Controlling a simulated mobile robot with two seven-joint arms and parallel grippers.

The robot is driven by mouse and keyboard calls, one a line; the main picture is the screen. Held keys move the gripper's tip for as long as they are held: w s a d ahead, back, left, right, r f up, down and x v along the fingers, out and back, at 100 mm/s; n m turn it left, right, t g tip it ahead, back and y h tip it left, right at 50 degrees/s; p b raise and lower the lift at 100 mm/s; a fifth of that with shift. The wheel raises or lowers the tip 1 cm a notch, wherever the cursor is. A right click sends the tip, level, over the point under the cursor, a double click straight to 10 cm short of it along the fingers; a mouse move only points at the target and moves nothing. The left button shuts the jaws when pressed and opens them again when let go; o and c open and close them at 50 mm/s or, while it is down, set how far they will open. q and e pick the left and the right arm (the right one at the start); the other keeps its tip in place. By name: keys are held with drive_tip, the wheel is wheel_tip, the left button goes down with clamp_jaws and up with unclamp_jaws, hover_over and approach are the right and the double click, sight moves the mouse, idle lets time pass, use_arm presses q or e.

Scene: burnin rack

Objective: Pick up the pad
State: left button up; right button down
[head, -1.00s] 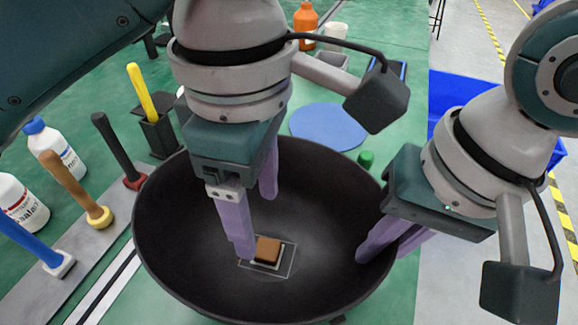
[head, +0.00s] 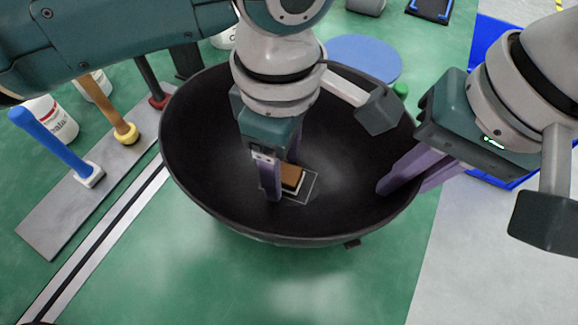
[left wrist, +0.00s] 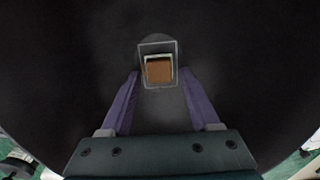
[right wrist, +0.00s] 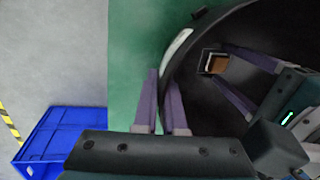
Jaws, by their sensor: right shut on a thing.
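The pad (head: 291,177) is a small brown block with a pale base. It lies inside a large black bowl (head: 205,185), within a thin pale rectangular outline. My left gripper (head: 282,183) is open and reaches down into the bowl at the pad, partly covering it in the head view. In the left wrist view the pad (left wrist: 159,70) shows between and just beyond the open fingertips, with no clear contact. My right gripper (right wrist: 162,80) is shut on the bowl's right rim, one finger on each side. The pad also shows in the right wrist view (right wrist: 215,64).
A blue disc (head: 363,58) lies behind the bowl. A blue bin (right wrist: 65,140) stands on the grey floor at right. The green surface in front is clear.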

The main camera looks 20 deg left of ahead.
sight(283, 172)
use_arm(q)
clamp_jaws()
drive_tip(key=shift+r, duration=0.15)
idle(0.4)
use_arm(e)
drive_tip(key=c, duration=0.9)
unclamp_jaws()
use_arm(q)
wheel_tip(283, 172, up, 10)
